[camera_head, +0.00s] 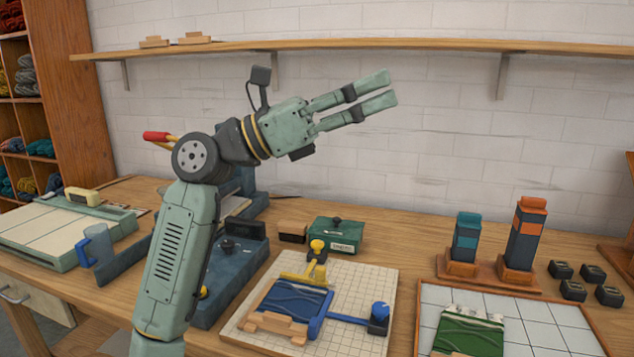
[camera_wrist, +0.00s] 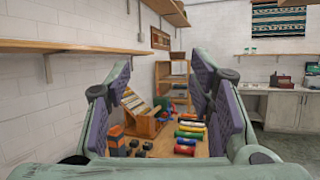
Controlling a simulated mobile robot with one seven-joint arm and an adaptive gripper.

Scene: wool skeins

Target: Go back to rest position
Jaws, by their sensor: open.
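My gripper (camera_head: 372,98) is raised well above the workbench and points up and to the right, in front of the white brick wall. Its two fingers are apart with nothing between them. In the wrist view my gripper (camera_wrist: 158,100) shows as two purple-padded fingers, open, with a clear gap. Through the gap I see the far end of the bench and the room beyond. My arm rises from the lower left of the head view.
A wall shelf (camera_head: 400,44) runs close above the gripper. Below on the bench (camera_head: 400,262) are a gridded board (camera_head: 250,338) with a blue clamp, a green box (camera_head: 335,236), two upright bottles (camera_head: 466,238) (camera_head: 526,232) and several black blocks (camera_head: 592,273).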

